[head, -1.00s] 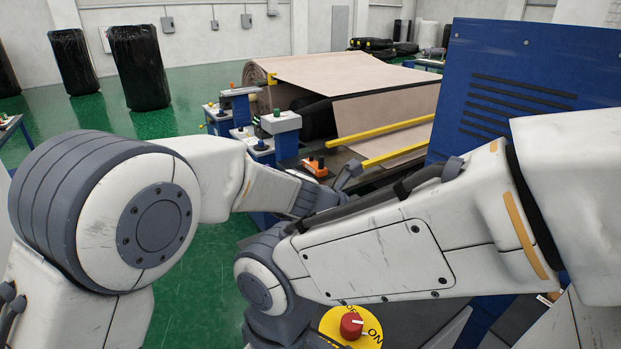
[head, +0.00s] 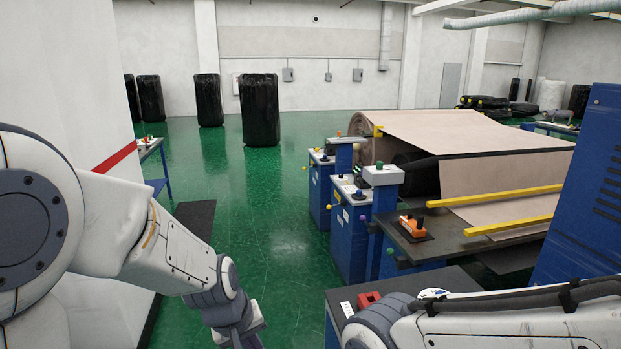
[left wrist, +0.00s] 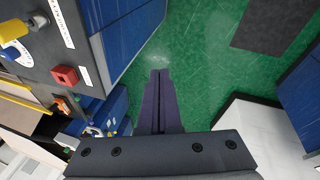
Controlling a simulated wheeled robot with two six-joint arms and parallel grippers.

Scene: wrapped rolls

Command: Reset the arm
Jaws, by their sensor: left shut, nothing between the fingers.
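My left arm (head: 150,240) comes in from the left in the head view and reaches down over the green floor. My left gripper (left wrist: 159,73) shows in the left wrist view with its two dark fingers together and nothing between them. It points over the green floor beside a blue cabinet (left wrist: 128,45). My right arm (head: 500,325) lies along the bottom right of the head view. The right gripper is outside the frames.
A grey-topped cabinet with a red block (head: 368,299) stands close in front. Beyond it are a machine with beige cloth (head: 510,180), yellow bars (head: 495,196) and an orange control box (head: 413,226). A black wrapped roll (head: 259,108) stands behind open green floor. A white wall (head: 80,120) is at left.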

